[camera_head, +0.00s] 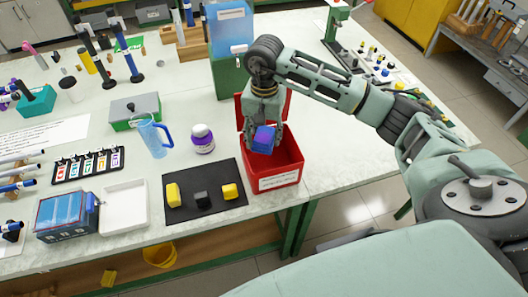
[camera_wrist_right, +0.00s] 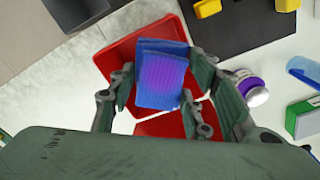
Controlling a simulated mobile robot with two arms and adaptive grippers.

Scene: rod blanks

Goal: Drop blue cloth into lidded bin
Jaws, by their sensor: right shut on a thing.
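A blue cloth (camera_head: 263,139) with a purple patch hangs over the mouth of the red bin (camera_head: 279,181). The bin's lid (camera_head: 286,103) stands open at the back, and a white label is on its front. My right gripper (camera_head: 262,127) is shut on the cloth from above. In the right wrist view, the folded cloth (camera_wrist_right: 160,75) sits between the fingers, with the red bin (camera_wrist_right: 130,50) behind it. My left gripper is not in view.
A black mat (camera_head: 220,206) with yellow and black blocks lies left of the bin. The bin is at the table's front edge. A green box (camera_head: 229,77) stands behind it.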

